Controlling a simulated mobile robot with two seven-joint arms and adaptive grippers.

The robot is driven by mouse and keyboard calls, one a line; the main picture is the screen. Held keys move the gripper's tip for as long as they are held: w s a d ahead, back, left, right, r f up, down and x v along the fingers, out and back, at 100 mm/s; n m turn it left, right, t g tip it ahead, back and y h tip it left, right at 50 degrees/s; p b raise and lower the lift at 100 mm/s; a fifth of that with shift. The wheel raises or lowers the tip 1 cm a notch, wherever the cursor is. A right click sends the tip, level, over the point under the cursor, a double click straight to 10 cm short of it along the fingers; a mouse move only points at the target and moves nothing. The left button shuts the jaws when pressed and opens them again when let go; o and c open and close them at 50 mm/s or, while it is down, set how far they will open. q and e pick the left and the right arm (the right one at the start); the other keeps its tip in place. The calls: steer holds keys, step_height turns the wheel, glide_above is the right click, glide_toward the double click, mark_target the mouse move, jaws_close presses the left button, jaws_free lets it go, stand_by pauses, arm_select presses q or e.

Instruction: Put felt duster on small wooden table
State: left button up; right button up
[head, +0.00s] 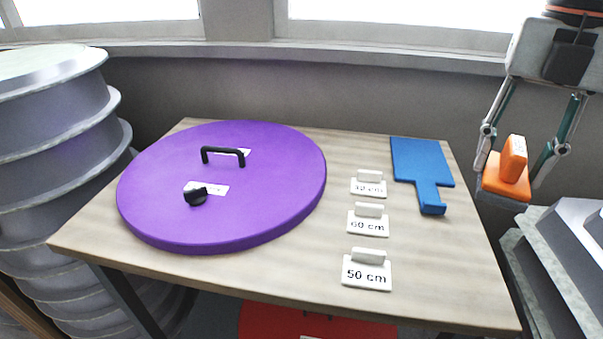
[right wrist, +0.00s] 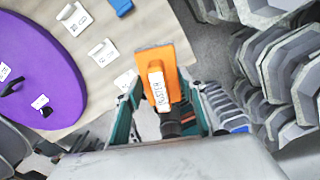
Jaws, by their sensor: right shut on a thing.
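The felt duster (head: 511,170) is an orange block with an upright orange grip and a grey underside. My right gripper (head: 520,160) is shut on it and holds it in the air just off the table's right edge. In the right wrist view the duster (right wrist: 158,80) sits between the fingers of my right gripper (right wrist: 157,100), with a white label on its grip. The small wooden table (head: 300,270) has a light wood top and dark legs. My left gripper is not in view.
On the table lie a large purple round lid (head: 250,190) with a black handle, a blue paddle-shaped plate (head: 422,160) and white size labels (head: 367,272). Grey moulds are stacked at left (head: 50,130) and right (head: 575,250).

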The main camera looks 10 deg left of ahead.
steer(key=shift+r+m, duration=0.25)
steer(key=shift+m, duration=0.05)
steer(key=shift+s+f, duration=0.1)
steer(key=shift+f, duration=0.05)
step_height(320, 180, down, 20)
steer(key=shift+r, duration=0.15)
stand_by(0.3)
steer(key=shift+f+b, duration=0.2)
steer(key=shift+b, duration=0.15)
steer(key=o, duration=1.1)
steer(key=shift+c, duration=0.2)
steer(key=shift+r, duration=0.1)
